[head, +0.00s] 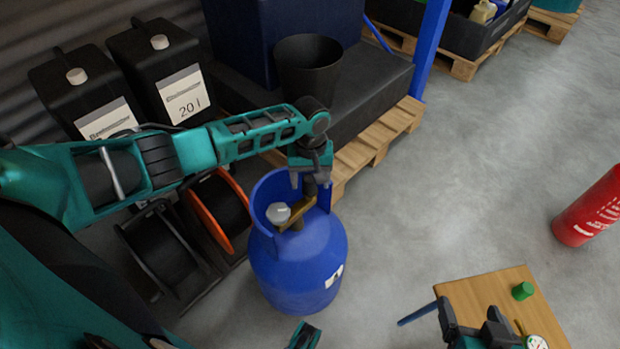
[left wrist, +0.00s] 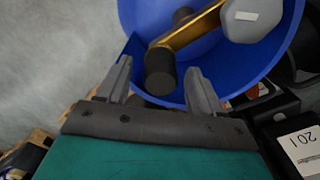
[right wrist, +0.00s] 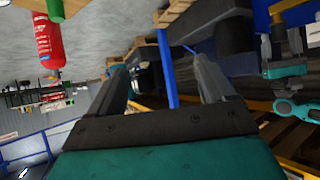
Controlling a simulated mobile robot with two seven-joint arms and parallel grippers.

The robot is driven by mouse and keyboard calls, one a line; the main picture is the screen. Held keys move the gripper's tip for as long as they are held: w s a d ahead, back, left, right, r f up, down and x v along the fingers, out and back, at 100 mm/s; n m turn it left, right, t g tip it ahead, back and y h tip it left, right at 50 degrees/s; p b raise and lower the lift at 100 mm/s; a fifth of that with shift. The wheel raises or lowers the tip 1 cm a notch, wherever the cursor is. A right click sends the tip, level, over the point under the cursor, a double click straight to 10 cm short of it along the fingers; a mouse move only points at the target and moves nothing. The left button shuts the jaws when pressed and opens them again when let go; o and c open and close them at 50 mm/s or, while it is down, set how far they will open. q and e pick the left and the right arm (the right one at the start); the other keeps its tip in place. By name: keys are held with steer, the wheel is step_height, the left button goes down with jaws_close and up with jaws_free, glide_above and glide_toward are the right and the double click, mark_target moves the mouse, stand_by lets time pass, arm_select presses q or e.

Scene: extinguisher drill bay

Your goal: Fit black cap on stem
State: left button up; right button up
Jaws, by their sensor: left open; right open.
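The blue gas cylinder (head: 300,265) stands on the floor with a brass valve (head: 294,218) inside its collar. A black cap (left wrist: 160,72) sits at the end of the brass valve arm and looks seated there; contact underneath is hidden. My left gripper (left wrist: 159,82) is open, its fingers either side of the cap and apart from it. In the head view the left gripper (head: 310,180) is above the collar, and the cap (head: 309,189) shows just below it. A grey knob (head: 278,212) is beside the valve. My right gripper (head: 470,320) is open and empty near the wooden table.
The wooden table (head: 490,290) holds a green cylinder (head: 522,291) and a round gauge (head: 537,342). A red extinguisher (head: 590,208) stands at right. Cable reels (head: 165,250), black canisters (head: 163,65) and a pallet (head: 375,145) border the cylinder. The floor between is clear.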

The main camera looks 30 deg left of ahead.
arm_select(q)
step_height(320, 180, up, 11)
steer(key=p, duration=0.4)
steer(key=s+d+f+m+t+h+p, duration=0.45)
steer(key=s+d, duration=0.35)
steer(key=d, duration=0.3)
steer(key=s+a+r+m+t+y+p, duration=0.2)
steer(key=s+a+r+m+t, duration=0.2)
steer(key=s, duration=0.6)
step_height(320, 180, up, 2)
steer(key=shift+a+t+p, duration=0.4)
steer(key=shift+a+t, duration=0.05)
steer(key=shift+t, duration=0.7)
arm_select(e)
steer(key=s+d+r+h, duration=0.1)
steer(key=d+r, duration=0.2)
steer(key=r, duration=0.4)
steer(key=shift+s+r, duration=0.25)
arm_select(q)
steer(key=shift+y, duration=0.25)
